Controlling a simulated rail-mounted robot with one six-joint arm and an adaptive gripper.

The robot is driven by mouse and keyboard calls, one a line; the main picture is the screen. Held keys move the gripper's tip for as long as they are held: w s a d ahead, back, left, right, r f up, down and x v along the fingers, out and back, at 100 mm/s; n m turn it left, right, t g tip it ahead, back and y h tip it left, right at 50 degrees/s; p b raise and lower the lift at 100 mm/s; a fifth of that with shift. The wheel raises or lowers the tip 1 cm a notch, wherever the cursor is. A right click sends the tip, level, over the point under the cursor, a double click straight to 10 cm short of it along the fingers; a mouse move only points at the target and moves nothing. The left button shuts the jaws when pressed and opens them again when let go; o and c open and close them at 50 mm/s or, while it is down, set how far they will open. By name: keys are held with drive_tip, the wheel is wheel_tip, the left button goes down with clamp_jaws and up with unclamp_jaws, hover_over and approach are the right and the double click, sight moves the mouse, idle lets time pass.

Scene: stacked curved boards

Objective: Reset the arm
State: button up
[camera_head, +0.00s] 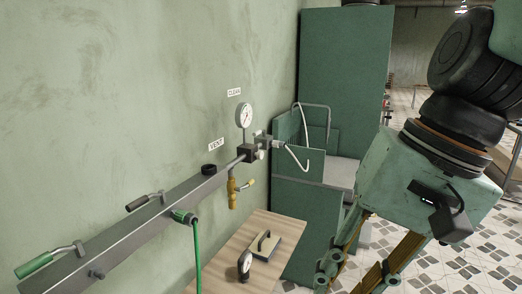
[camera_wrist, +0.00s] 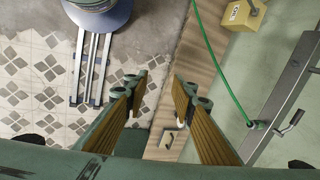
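My gripper (camera_head: 352,281) is at the lower right of the head view, below its green wrist housing, with its fingers pointing down and to the left. In the wrist view my gripper (camera_wrist: 162,84) shows two brown-padded fingers with a clear gap between the tips. It is open, and nothing is between the fingers. It hangs in the air to the right of the wooden table (camera_head: 214,276), apart from the wall pipe. The finger bases are partly cut off in the wrist view.
A grey wall pipe (camera_head: 132,229) carries handles, a yellow valve (camera_head: 232,193), a gauge (camera_head: 244,116) and a green hose (camera_head: 197,258). A trowel-like block (camera_head: 264,245) and small gauge (camera_head: 245,265) are on the table. Tiled floor (camera_head: 470,262) is open at right.

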drive_tip(key=s+d+r+n+t+h, duration=0.1)
drive_tip(key=s+d+n+t+h, duration=0.2)
drive_tip(key=d, duration=0.6)
drive_tip(key=shift+s, duration=1.35)
drive_tip(key=shift+a+r+n, duration=0.1)
drive_tip(key=shift+n, duration=0.2)
